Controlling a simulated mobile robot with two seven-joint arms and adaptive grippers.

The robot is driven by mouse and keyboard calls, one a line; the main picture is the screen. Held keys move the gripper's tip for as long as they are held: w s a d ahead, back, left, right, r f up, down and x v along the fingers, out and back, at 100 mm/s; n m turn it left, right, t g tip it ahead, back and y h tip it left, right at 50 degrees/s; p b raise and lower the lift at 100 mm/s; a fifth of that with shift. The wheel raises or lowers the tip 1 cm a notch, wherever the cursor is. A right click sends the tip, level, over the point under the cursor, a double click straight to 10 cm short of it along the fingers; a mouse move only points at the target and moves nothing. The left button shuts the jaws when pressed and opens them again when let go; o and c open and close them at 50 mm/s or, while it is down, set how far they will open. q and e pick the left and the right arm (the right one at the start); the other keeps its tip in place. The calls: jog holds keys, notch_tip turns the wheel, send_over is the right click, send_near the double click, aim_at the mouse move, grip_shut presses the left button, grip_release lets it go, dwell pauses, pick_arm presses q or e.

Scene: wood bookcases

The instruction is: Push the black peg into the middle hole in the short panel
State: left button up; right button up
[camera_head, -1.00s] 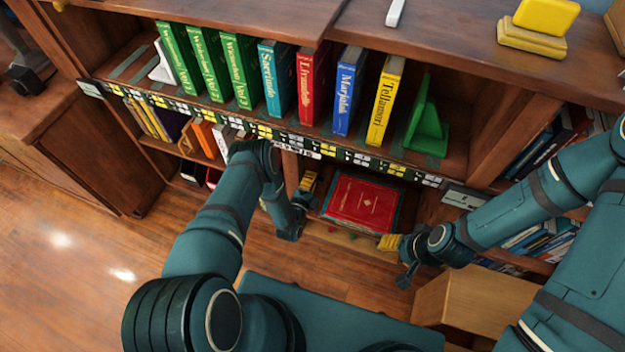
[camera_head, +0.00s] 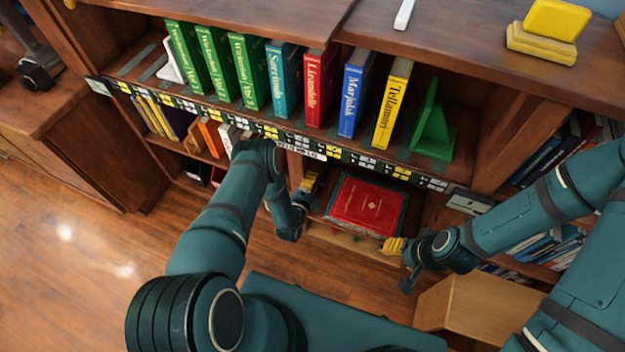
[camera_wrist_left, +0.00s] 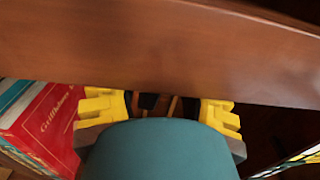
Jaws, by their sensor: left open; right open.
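I cannot make out a black peg or a short panel with holes in either view. My left gripper (camera_head: 310,183) is by the lower shelf, just left of a large red book (camera_head: 367,205); its arm hides part of that shelf. In the left wrist view its yellow fingers (camera_wrist_left: 160,108) are spread wide, with no held object visible, below a brown wooden board (camera_wrist_left: 160,50). A dark gap with thin brownish upright shapes shows between them. My right gripper (camera_head: 394,246) is open at the red book's lower right corner, its yellow fingers small in the head view.
The upper shelf holds several upright books, including a yellow one (camera_head: 391,104), and a green bookend (camera_head: 433,125). A label strip (camera_head: 270,131) runs along its edge. A yellow block on a stand (camera_head: 545,33) sits on top. A wooden box (camera_head: 475,303) stands at lower right. Floor at left is clear.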

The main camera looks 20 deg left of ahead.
pick_arm(q)
jog(key=s, duration=0.7)
jog(key=shift+s+a, duration=0.15)
jog(key=shift+s, duration=0.1)
jog(key=shift+c, duration=0.4)
